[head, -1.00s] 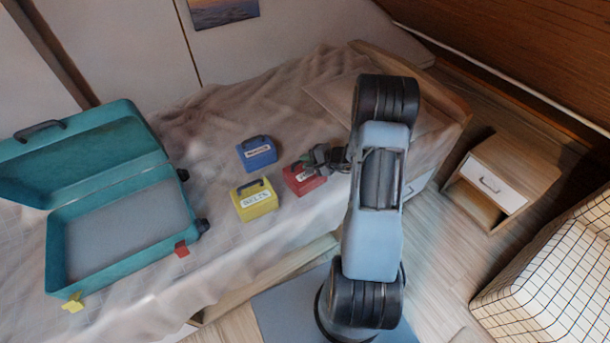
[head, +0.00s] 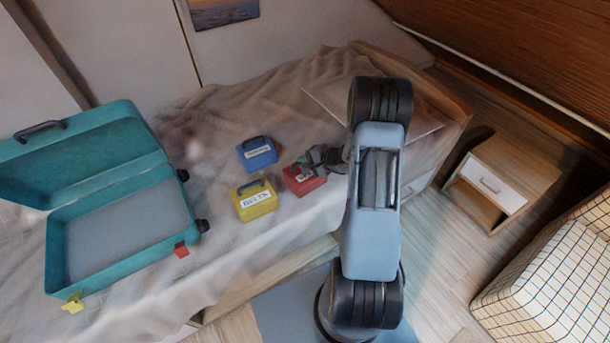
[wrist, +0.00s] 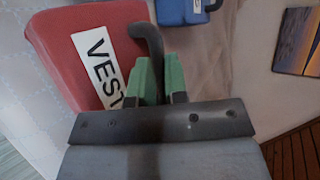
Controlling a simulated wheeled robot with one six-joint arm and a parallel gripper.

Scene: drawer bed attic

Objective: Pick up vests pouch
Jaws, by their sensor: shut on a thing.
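The vests pouch is a red box-like pouch (head: 301,181) with a white label and a dark handle, on the bed at the right of the other pouches. In the wrist view the red pouch (wrist: 85,45) fills the upper left, its label reading "VEST" before it is cut off. My gripper (wrist: 160,80) has green finger pads closed on the pouch's dark handle. In the head view my gripper (head: 312,158) is at the top of the pouch and partly hides it. Whether the pouch is off the bed cannot be told.
A blue pouch (head: 258,155) and a yellow pouch labelled BELTS (head: 255,205) stand close to the left. An open teal suitcase (head: 55,245) lies on the left of the bed (head: 225,120). A nightstand (head: 515,175) stands at the right.

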